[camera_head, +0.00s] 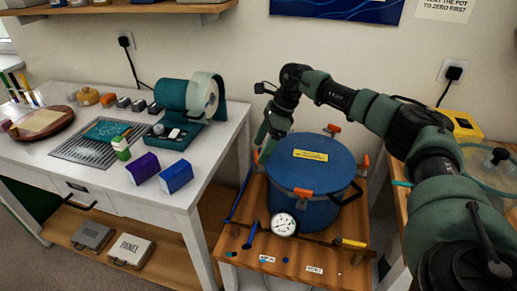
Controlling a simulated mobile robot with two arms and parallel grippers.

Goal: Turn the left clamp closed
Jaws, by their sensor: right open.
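The blue pressure pot (320,208) stands on a wooden stand with its lid (308,158) on. Orange clamp handles show around the lid: one at the back (333,128), one at the right (365,162) and one at the front (302,193). A bit of orange at the lid's left edge appears to be the left clamp (257,157), mostly hidden by my right gripper. My right gripper (263,152) points down beside it and is open. I cannot tell whether it touches the clamp. My left gripper is out of view.
A round gauge (284,224) sits at the pot's front. Blue and yellow-handled tools lie on the stand (290,255). The white table (215,160) at left holds a teal tape dispenser (174,94) and small boxes. A yellow device (464,125) is at right.

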